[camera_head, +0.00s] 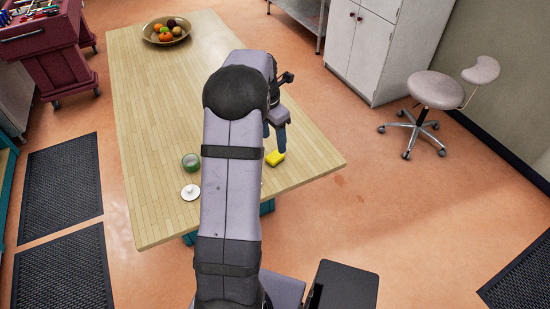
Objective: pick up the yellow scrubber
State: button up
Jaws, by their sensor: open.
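The yellow scrubber (274,158) lies on the wooden table (155,120), toward its near right part, just right of my arm. My gripper (276,145) is open and points down close to the scrubber, with its fingers partly in front of or just behind it. I cannot tell from this view whether the fingers touch the scrubber or how high they are above the table. Part of my gripper is hidden behind my own arm.
A green jar (190,161) and a white lid-like disc (190,192) lie left of my arm. A bowl of fruit (167,30) stands at the far end of the table. The table's right corner is clear. A stool (436,90) stands on the floor to the right.

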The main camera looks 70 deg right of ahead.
aim_at(275, 156)
jog(key=shift+s+d+f+p, duration=0.15)
jog(key=shift+f+p, duration=0.85)
jog(key=shift+f, duration=0.85)
jog(key=shift+w+d+f+p, duration=0.1)
jog(key=shift+f+p, duration=0.85)
jog(key=shift+f, duration=0.9)
jog(key=c, duration=1.2)
